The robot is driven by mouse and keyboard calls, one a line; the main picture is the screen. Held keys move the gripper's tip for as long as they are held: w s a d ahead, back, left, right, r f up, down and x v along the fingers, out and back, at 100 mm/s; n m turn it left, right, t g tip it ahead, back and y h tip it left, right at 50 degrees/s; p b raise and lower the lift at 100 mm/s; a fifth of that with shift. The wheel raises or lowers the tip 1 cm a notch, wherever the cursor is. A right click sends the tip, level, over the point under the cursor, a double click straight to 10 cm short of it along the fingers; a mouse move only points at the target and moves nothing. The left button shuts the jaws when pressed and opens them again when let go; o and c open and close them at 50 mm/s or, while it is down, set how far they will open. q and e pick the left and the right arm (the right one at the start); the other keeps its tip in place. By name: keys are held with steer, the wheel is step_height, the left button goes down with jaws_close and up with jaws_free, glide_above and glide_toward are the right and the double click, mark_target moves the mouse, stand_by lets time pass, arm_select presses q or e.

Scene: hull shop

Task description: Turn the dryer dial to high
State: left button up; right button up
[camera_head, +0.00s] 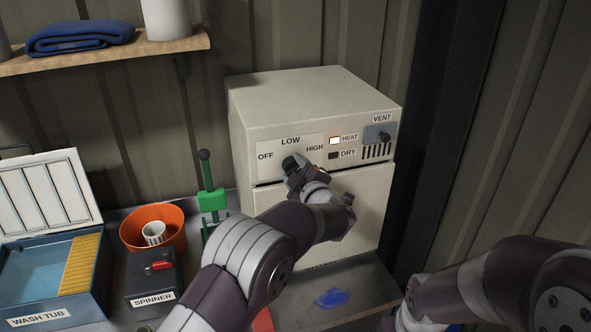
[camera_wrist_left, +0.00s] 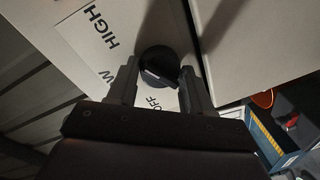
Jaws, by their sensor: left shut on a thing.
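The dryer (camera_head: 335,98) is a cream box with a panel marked OFF, LOW and HIGH. Its black round dial (camera_head: 288,162) sits below the LOW mark, partly hidden by my left gripper (camera_head: 294,170). In the left wrist view the dial (camera_wrist_left: 158,68) is between the two fingers of my left gripper (camera_wrist_left: 160,82), which is shut on it. I cannot tell surely which mark the dial points to. My right arm shows at the lower right, but its fingers are not seen.
The HEAT light (camera_head: 335,140) looks bright and the DRY light (camera_head: 333,155) dark. A vent lever (camera_head: 384,136) is at the panel's right. Left stand a green press (camera_head: 212,200), an orange bowl (camera_head: 130,232), the spinner (camera_head: 140,278) and the wash tub (camera_head: 85,306).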

stand_by(0.3)
arm_select(q)
steer(key=o, duration=1)
steer(key=shift+d, duration=0.1)
steer(key=shift+s, duration=0.1)
steer(key=shift+s+d+f+b, duration=0.1)
steer(key=shift+s+d+b, duration=0.05)
steer(key=shift+s+b, duration=0.2)
steer(key=b+v, duration=0.5)
steer(key=v, duration=0.6)
steer(key=shift+s+d, duration=0.15)
steer(key=shift+s, duration=0.2)
